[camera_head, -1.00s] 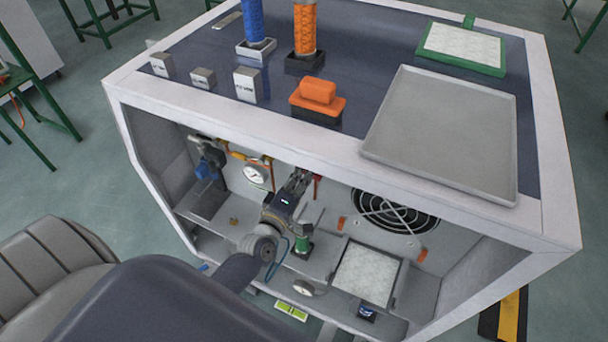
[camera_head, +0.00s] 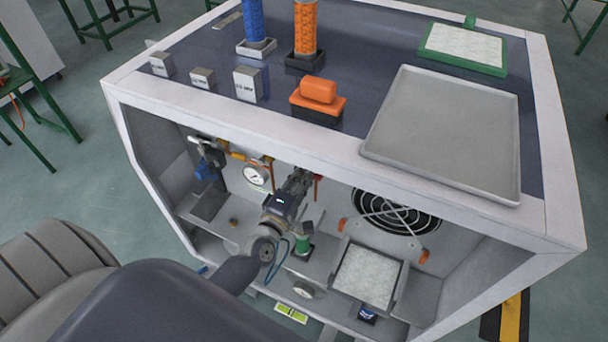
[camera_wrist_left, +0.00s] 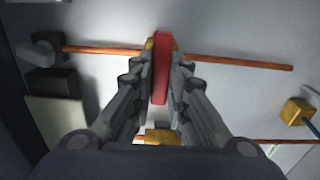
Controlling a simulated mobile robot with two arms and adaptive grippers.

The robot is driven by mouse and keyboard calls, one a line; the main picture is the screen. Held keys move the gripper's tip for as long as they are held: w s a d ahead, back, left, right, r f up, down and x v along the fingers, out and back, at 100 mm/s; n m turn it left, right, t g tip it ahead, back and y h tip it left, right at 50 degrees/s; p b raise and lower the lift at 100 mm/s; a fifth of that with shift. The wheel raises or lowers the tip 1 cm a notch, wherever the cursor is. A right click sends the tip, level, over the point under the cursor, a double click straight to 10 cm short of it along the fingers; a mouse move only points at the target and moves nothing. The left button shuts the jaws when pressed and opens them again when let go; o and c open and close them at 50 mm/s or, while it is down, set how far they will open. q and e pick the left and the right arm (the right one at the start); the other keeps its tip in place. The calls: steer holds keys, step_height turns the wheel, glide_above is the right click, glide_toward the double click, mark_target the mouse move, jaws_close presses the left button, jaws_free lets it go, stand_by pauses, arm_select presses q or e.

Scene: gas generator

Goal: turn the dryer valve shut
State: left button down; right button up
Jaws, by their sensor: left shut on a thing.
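The dryer valve's red handle (camera_wrist_left: 161,75) stands upright in the left wrist view, on a brass valve body (camera_wrist_left: 165,40) set in an orange pipe (camera_wrist_left: 225,60). My left gripper (camera_wrist_left: 163,68) has its fingers on both sides of the red handle and is shut on it. The handle lies across the pipe. In the head view my left gripper (camera_head: 299,178) reaches into the open cabinet, near the back wall. It hides the held handle there. My right gripper is not in view.
Close around the arm are a pressure gauge (camera_head: 256,174), a green-based part (camera_head: 303,246), a framed filter (camera_head: 367,276) and a fan grille (camera_head: 398,213). The cabinet's top edge (camera_head: 330,155) overhangs the arm. A grey tray (camera_head: 445,130) lies on top.

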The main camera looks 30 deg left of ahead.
arm_select(q)
steer(key=c, duration=1.6)
jaws_free()
steer(key=shift+o, duration=0.2)
steer(key=s, duration=1.2)
steer(key=shift+d, duration=0.3)
